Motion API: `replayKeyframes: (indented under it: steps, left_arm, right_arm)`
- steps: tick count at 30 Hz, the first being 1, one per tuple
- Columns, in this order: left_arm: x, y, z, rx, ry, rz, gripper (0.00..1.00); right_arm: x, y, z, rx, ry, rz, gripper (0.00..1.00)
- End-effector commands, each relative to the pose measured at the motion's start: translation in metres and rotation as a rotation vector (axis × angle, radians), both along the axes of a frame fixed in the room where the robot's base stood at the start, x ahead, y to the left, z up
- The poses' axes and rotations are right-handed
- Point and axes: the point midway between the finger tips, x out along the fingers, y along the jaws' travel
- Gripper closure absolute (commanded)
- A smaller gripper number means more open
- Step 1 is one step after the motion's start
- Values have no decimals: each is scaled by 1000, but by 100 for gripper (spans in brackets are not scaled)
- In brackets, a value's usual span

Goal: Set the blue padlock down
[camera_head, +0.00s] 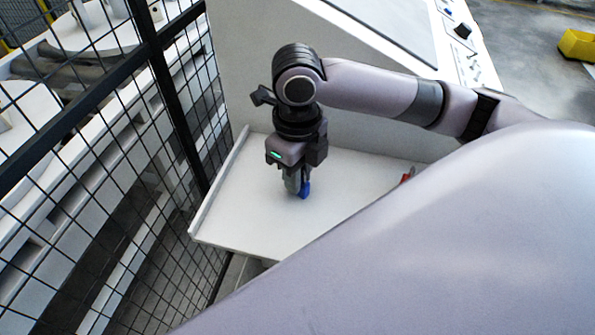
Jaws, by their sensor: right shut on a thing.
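The blue padlock (305,188) is at the fingertips of my right gripper (297,188), over the white shelf (262,225). The gripper points down and is shut on the padlock, and its fingers hide part of it. The padlock is at or just above the shelf surface; I cannot tell whether it touches. My left gripper is not in view.
A black wire mesh fence (150,150) stands close along the shelf's left side. A red object (407,176) lies at the shelf's right, partly hidden by my arm. A control panel (462,45) is at the back. The shelf's front and left are clear.

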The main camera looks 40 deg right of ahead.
Motion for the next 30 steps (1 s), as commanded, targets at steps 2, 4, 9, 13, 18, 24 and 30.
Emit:
replayKeyframes:
  steps: [2, 4, 9, 13, 18, 24, 30]
  left_arm:
    - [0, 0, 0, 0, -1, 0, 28]
    - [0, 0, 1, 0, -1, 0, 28]
    - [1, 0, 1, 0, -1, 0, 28]
    - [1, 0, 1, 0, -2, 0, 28]
    - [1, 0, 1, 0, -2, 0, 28]
    - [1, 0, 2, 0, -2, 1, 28]
    - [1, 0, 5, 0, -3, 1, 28]
  right_arm:
    - [0, 0, 1, 0, -1, 0, 100]
    - [0, 0, 1, 0, -1, 0, 100]
    - [0, 0, -2, -1, 0, 0, 64]
    - [0, 0, -2, -1, 0, 0, 55]
    - [0, 0, -2, -1, 0, 0, 55]
    - [1, 0, 15, 0, -5, 0, 55]
    - [2, 0, 58, 0, -7, 1, 55]
